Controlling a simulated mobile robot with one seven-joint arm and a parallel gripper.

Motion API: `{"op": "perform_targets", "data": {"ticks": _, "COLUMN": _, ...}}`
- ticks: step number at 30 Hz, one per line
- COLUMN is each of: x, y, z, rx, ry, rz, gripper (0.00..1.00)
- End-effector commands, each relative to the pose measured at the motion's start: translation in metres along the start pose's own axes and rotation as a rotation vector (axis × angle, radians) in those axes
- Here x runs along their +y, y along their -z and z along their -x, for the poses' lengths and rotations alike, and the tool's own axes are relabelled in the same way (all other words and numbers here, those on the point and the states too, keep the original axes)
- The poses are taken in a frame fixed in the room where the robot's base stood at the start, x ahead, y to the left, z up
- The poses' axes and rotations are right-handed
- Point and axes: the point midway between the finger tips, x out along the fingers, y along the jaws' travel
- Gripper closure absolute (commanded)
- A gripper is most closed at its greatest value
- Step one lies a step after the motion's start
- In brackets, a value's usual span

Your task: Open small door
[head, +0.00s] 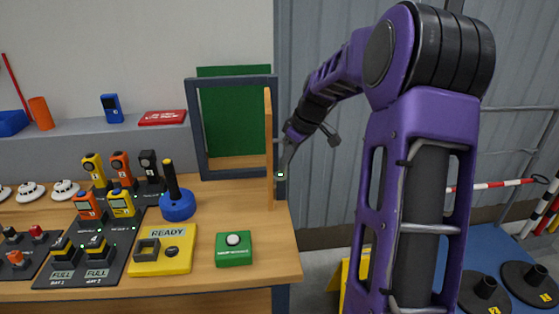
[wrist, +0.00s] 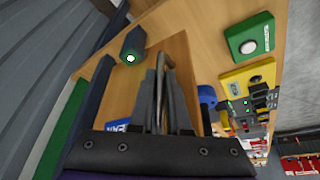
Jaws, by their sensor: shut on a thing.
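The small door (head: 268,150) is a thin wooden panel in a dark blue-grey frame (head: 195,130) standing on the bench. It stands open, swung out from the frame's right side and seen nearly edge-on in the head view. Through the opening a green panel (head: 235,115) shows. My gripper (head: 284,166) is at the right side of the door. In the wrist view my gripper (wrist: 163,75) has its fingers close together around a thin part of the door; whether this is its handle or its edge I cannot tell.
A dark block with a lit green lamp (wrist: 130,55) is close to my fingers. On the bench are a green button box (head: 234,249), a yellow READY box (head: 162,250), a blue-based joystick (head: 178,205) and several handheld devices. A corrugated wall (head: 325,200) is at right.

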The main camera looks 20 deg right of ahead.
Motion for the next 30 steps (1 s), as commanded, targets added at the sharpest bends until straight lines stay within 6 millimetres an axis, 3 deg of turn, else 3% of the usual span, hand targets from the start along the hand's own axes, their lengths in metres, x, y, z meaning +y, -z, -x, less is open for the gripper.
{"op": "perform_targets", "data": {"ticks": 18, "x": 0.0031, "y": 0.0048, "z": 0.0036, "rx": 0.015, "ry": 0.001, "rz": 0.021, "gripper": 1.0}}
{"op": "perform_targets", "data": {"ticks": 19, "x": 0.0031, "y": 0.0048, "z": 0.0036, "rx": 0.015, "ry": 0.001, "rz": 0.021, "gripper": 0.83}}
{"op": "perform_targets", "data": {"ticks": 24, "x": 0.0025, "y": 0.0028, "z": 0.0026, "rx": 0.011, "ry": 0.004, "rz": 0.021, "gripper": 0.55}}
{"op": "perform_targets", "data": {"ticks": 30, "x": 0.0018, "y": 0.0011, "z": 0.0017, "rx": 0.007, "ry": 0.007, "rz": 0.021, "gripper": 0.55}}
